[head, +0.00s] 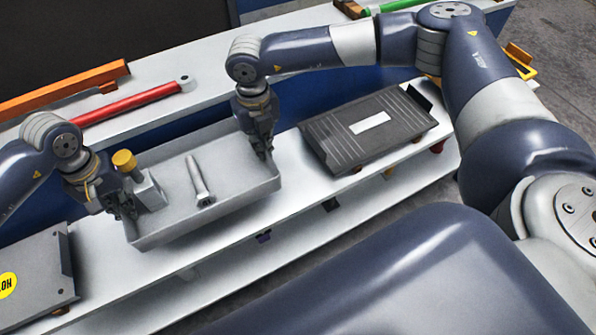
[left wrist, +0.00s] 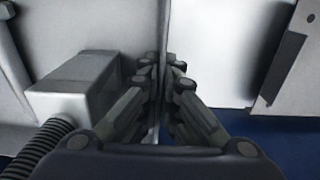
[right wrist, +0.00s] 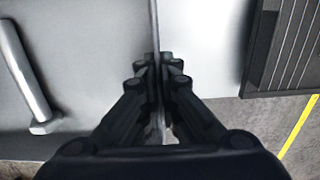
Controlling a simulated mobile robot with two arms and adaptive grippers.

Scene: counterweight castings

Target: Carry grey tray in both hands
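The grey tray (head: 232,203) rests on or just above a long light shelf. A bolt-like metal part (head: 200,182) lies inside it, and a grey block with a yellow cap (head: 124,160) stands at its left end. My left gripper (head: 122,208) is at the tray's left wall; in the left wrist view its fingers (left wrist: 161,85) close on the thin wall edge beside the grey block (left wrist: 80,85). My right gripper (head: 264,152) is at the right wall; in the right wrist view its fingers (right wrist: 157,85) close on that wall. I cannot tell whether the tray touches the shelf.
A dark ribbed plate with a white label (head: 370,123) sits on the shelf (head: 290,195) to the right. A grey plate with a yellow sticker (head: 40,272) sits to the left. A red bar (head: 130,102) and orange bar (head: 60,90) lie behind.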

